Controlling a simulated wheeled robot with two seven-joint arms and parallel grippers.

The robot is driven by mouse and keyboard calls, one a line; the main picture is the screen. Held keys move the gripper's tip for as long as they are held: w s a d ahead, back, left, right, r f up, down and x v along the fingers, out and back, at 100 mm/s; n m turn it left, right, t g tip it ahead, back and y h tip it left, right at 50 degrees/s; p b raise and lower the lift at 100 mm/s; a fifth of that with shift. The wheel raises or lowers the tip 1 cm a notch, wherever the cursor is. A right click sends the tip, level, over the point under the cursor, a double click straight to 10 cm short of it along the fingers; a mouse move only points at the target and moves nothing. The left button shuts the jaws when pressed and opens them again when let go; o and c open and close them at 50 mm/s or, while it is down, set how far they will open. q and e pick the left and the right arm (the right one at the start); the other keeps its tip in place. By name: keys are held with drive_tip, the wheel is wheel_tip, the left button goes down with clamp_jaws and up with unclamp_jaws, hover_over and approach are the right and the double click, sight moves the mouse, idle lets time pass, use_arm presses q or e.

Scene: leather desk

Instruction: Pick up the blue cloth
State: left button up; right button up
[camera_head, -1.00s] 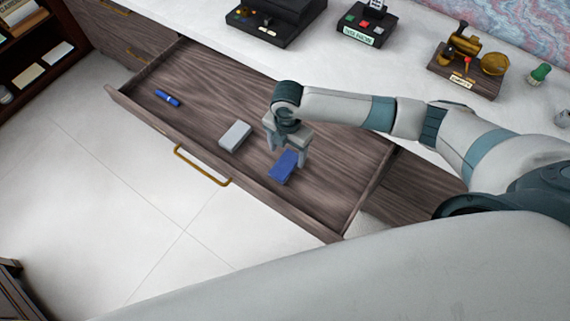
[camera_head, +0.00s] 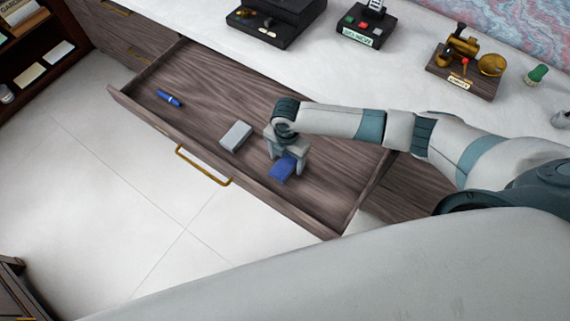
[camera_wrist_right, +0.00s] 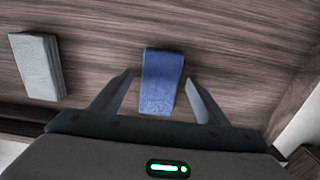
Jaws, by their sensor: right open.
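The blue cloth (camera_head: 282,169) lies flat in the open wooden drawer. It also shows in the right wrist view (camera_wrist_right: 161,80), between and a little beyond the two fingertips. My right gripper (camera_head: 286,165) points down into the drawer over the cloth. It is open and empty, one finger on each side of the near part of the cloth (camera_wrist_right: 160,90). Whether the fingertips touch the drawer floor I cannot tell. My left gripper is not in view.
A grey block-like item (camera_head: 236,136) lies left of the cloth, and a blue pen-like item (camera_head: 169,98) lies farther left in the drawer (camera_head: 210,90). The drawer's front wall (camera_head: 270,205) is close to the cloth. The white desktop (camera_head: 340,70) holds several objects behind.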

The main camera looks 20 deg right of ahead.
sight(287, 162)
drive_tip(key=shift+c, duration=0.6)
drive_tip(key=c, duration=1)
drive_tip(key=shift+r, duration=0.2)
drive_tip(key=shift+r+b, duration=0.3)
drive_tip(key=shift+r, duration=0.3)
wheel_tip(287, 162, up, 3)
drive_tip(key=shift+f+b, duration=0.2)
drive_tip(key=shift+b, duration=0.2)
drive_tip(key=shift+s+d+r+b, duration=0.35)
drive_tip(key=shift+s+d+r, duration=0.8)
drive_tip(key=shift+s+d, duration=0.25)
drive_tip(key=shift+s+d+r+b, duration=0.3)
drive_tip(key=shift+s+d+r, duration=0.85)
drive_tip(key=shift+s+d, duration=0.2)
drive_tip(key=shift+s+d+r+b, duration=0.35)
drive_tip(key=shift+s+d+r, duration=0.8)
drive_tip(key=shift+s+d, duration=0.25)
drive_tip(key=shift+o, duration=0.4)
drive_tip(key=shift+a, duration=0.1)
